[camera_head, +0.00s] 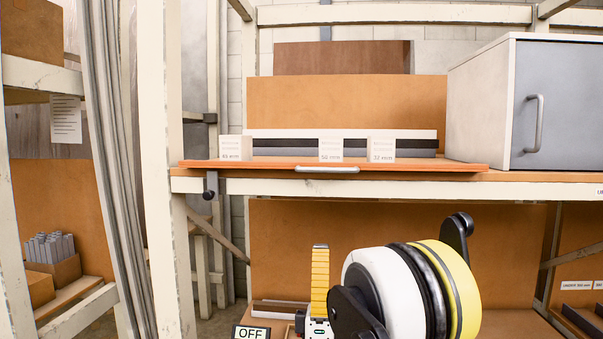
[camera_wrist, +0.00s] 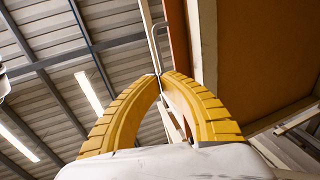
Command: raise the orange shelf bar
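The orange shelf bar (camera_head: 420,165) runs along the front of the upper shelf, above the cream rail. A metal pull handle (camera_head: 327,170) sits on its front edge. In the wrist view the bar (camera_wrist: 178,40) and its handle (camera_wrist: 154,45) show overhead, seen from below. My gripper (camera_head: 320,248) has yellow ribbed fingers and points up, clearly below the bar in the head view. In the wrist view the two fingertips (camera_wrist: 160,75) meet, with nothing visible held between them. The handle's lower end shows just beyond the tips.
White label blocks (camera_head: 331,149) stand on the shelf with dark and white strips behind. A grey-door cabinet (camera_head: 555,105) stands at right. A cream post (camera_head: 162,180) rises left of the bar. An "OFF" sign (camera_head: 251,332) shows low beside my gripper.

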